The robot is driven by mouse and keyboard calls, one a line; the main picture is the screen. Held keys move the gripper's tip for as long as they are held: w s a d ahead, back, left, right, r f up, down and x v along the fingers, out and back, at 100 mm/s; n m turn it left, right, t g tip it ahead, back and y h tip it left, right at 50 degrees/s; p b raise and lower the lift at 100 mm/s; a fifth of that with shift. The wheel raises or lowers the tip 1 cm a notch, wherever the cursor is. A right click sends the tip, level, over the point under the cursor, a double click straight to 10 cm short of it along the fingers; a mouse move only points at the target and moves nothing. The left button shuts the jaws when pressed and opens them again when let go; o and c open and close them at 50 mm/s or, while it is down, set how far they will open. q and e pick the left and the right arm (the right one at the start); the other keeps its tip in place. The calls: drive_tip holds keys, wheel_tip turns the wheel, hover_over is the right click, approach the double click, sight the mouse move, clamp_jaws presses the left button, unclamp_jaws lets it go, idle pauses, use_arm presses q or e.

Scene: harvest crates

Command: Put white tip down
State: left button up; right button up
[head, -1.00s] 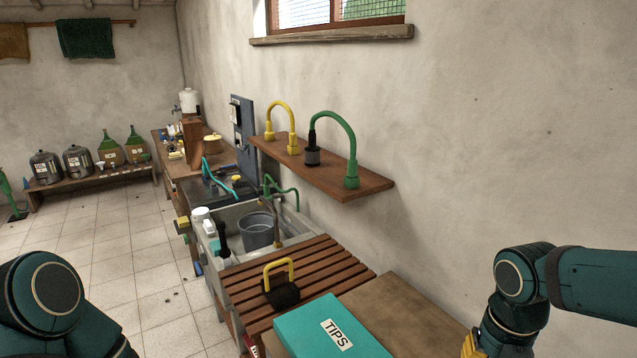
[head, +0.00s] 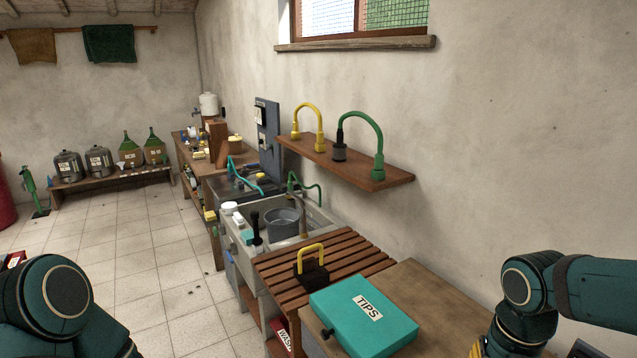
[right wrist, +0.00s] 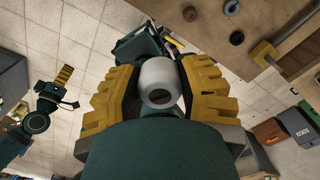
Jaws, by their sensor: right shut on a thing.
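The white tip (right wrist: 158,78), a rounded white piece with a grey end, is in the right wrist view between the yellow fingers of my right gripper (right wrist: 160,88). The gripper is shut on it. In the head view only a little yellow of this gripper shows at the bottom edge, and the tip is hidden there. A teal box labelled TIPS (head: 364,312) lies closed on the wooden bench (head: 420,290). My left gripper (right wrist: 62,88) shows small at the left of the right wrist view; its opening is unclear.
A slatted rack (head: 345,252) beside the box carries a black block with a yellow handle (head: 311,262). Beyond is a sink with a grey bucket (head: 282,222). A wall shelf (head: 350,165) holds yellow and green curved hoses.

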drive_tip(key=w+a+f+m+b, duration=0.2)
drive_tip(key=w+a+f+m, duration=0.1)
drive_tip(key=f+m, duration=0.5)
drive_tip(key=w+a+f+m+b, duration=0.3)
drive_tip(key=f+m, duration=0.6)
drive_tip(key=m, duration=0.4)
drive_tip(key=w+a+f+m+b, duration=0.2)
drive_tip(key=a+f+m, duration=0.3)
drive_tip(key=f+m, duration=0.4)
drive_tip(key=shift+w+a+m, duration=0.25)
drive_tip(key=shift+w+m, duration=0.5)
drive_tip(key=shift+m, duration=0.05)
